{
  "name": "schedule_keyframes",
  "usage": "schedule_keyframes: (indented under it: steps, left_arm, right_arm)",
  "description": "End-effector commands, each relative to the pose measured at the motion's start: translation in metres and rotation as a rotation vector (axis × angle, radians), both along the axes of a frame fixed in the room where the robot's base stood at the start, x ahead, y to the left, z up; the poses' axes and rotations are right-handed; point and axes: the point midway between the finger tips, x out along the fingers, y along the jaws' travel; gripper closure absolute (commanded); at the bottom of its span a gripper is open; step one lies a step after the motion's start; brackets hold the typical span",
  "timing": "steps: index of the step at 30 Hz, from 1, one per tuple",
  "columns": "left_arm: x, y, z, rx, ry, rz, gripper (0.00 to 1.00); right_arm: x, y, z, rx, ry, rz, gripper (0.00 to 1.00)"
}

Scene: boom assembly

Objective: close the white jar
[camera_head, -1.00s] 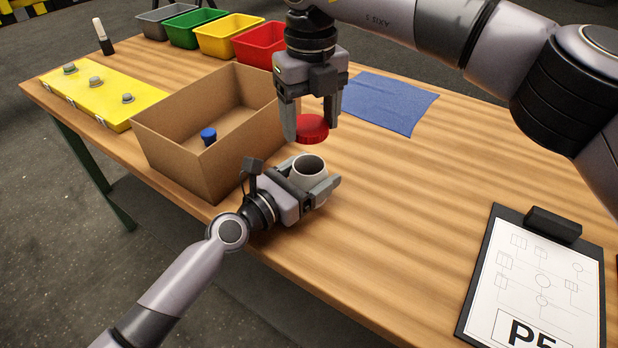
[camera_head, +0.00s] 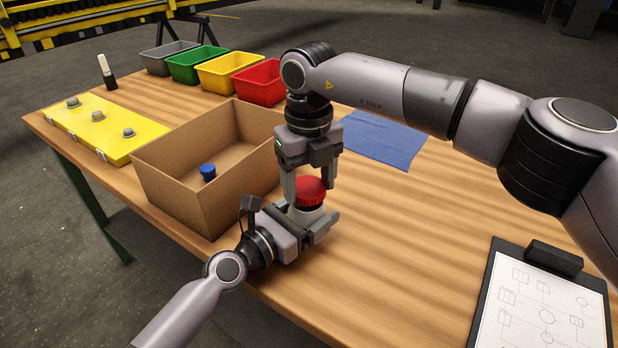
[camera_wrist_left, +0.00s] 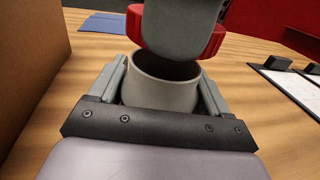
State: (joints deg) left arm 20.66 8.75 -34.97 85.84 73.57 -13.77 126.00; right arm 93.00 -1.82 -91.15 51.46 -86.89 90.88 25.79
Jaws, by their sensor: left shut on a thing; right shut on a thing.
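The white jar (camera_head: 302,216) is upright and open-topped, held between the fingers of my left gripper (camera_head: 316,226) low over the table. In the left wrist view the jar (camera_wrist_left: 160,94) sits between both fingers and its dark opening shows. My right gripper (camera_head: 310,194) points down and is shut on the red lid (camera_head: 310,188). The lid is just above the jar's mouth. In the left wrist view the lid (camera_wrist_left: 215,40) hangs over the jar's far side, with a gap between them, and a right finger covers its middle.
An open cardboard box (camera_head: 187,198) with a blue-capped item (camera_head: 208,171) inside stands close left of the grippers. A blue cloth (camera_head: 382,138) lies behind. Several bins line the back edge. A clipboard (camera_head: 540,300) lies at front right. The table's middle right is clear.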

Motion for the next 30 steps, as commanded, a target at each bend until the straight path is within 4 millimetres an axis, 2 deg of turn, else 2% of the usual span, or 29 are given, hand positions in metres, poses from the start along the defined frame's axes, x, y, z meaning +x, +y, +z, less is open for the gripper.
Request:
schedule_keyframes:
  steps: [8, 30]
  left_arm:
    - [0.0, 0.0, 0.0, 0.001, 0.001, 0.0, 0.77]
    - [0.0, 0.0, 0.0, 0.001, 0.001, 0.0, 0.77]
  right_arm:
    - [0.0, 0.001, -0.015, 0.001, 0.0, 0.0, 0.61]
    - [0.0, 0.0, -0.019, 0.0, 0.001, 0.0, 0.61]
